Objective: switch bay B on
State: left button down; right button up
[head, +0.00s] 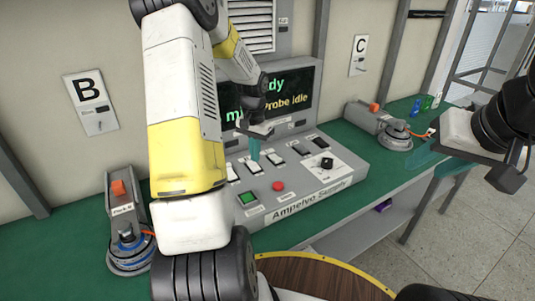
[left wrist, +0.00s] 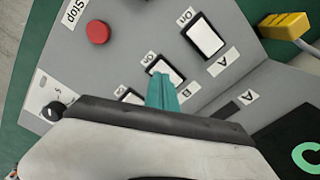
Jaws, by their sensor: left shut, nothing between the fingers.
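The grey console (head: 290,200) has a row of white rocker switches. The bay B sign (head: 88,89) hangs on the wall at left. My right gripper (head: 438,163) is off to the right, away from the console.
The console also has a red stop button (head: 278,186), a green button (head: 247,198) and a black knob (head: 327,163). A screen (head: 295,92) behind reads "Probe idle". Motor stands are at left (head: 128,225) and right (head: 380,125) on the green bench. My left arm hides part of the console.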

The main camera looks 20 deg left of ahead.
pick_arm(q)
jog(key=shift+r, duration=2.1)
notch_tip(320, 180, up, 9)
jog(key=t, duration=0.2)
send_over(256, 167)
jog(key=s+d, duration=0.4)
jog(key=s, duration=0.1)
jog(key=s+d+r+n+t+h, duration=0.1)
jog(key=s+d+r, duration=0.3)
jog(key=s, duration=0.5)
jog(key=s+d+r+t+h, duration=0.1)
jog(key=s+d+r+t, duration=0.2)
jog(key=s, duration=0.7)
notch_tip(256, 167, up, 3)
jog(key=shift+d+r+n, duration=0.1)
jog(key=shift+d+n, duration=0.3)
jog(key=shift+d, duration=0.65)
